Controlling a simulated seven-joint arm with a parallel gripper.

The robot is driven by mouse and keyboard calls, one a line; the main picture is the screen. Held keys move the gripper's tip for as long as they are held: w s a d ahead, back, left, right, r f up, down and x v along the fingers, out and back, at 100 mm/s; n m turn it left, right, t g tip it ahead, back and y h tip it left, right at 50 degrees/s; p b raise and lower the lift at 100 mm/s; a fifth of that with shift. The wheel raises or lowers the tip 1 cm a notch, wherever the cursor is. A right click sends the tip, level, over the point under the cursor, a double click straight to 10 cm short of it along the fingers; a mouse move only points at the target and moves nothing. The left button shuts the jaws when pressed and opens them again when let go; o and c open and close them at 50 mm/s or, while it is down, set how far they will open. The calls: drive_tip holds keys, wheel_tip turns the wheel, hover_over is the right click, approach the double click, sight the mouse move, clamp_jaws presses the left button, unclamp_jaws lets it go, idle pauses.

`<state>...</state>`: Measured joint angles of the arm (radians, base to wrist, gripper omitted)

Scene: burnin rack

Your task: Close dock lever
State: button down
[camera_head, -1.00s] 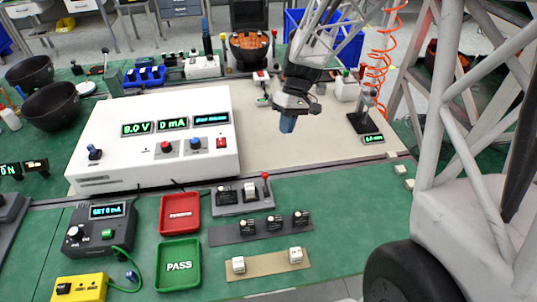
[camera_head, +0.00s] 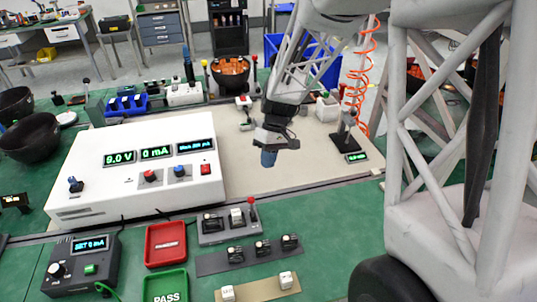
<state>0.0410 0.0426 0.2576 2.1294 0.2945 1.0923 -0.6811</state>
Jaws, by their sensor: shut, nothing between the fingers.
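The grey dock (camera_head: 213,238) sits on the green bench, in front of the white power unit. It holds a dark module (camera_head: 212,223) and a white module (camera_head: 237,219). The dock lever (camera_head: 252,213) stands roughly upright at the dock's right end, with a red ball on top. My gripper (camera_head: 268,158) points down above the beige mat, behind and a little right of the lever in the picture. Its blue fingertips are together and empty, apart from the lever.
The white power unit (camera_head: 100,172) reads 9.0 V and 0 mA. A red tray (camera_head: 166,245) and green PASS tray (camera_head: 165,284) lie left of the dock. A grey strip (camera_head: 215,264) with several modules lies in front. The beige mat (camera_head: 310,165) has free room.

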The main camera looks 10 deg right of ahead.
sight(252, 207)
drive_tip(key=x, duration=0.6)
drive_tip(key=shift+s+a+f, duration=0.1)
drive_tip(key=shift+s+f, duration=0.1)
drive_tip(key=shift+f, duration=0.1)
drive_tip(key=shift+s+a+r, duration=0.1)
drive_tip(key=shift+s+a, duration=0.6)
drive_tip(key=shift+a, duration=0.05)
drive_tip(key=shift+s+a+r, duration=0.1)
drive_tip(key=shift+s+a, duration=0.6)
drive_tip(key=shift+s+r+t, duration=0.35)
drive_tip(key=shift+s+t, duration=0.3)
drive_tip(key=shift+t, duration=0.25)
drive_tip(key=s+t, duration=0.1)
drive_tip(key=t, duration=0.1)
drive_tip(key=s+t, duration=0.2)
drive_tip(key=shift+r+n, duration=0.35)
drive_tip(key=shift+n, duration=0.05)
drive_tip(key=shift+r, duration=0.25)
drive_tip(key=shift+r, duration=0.55)
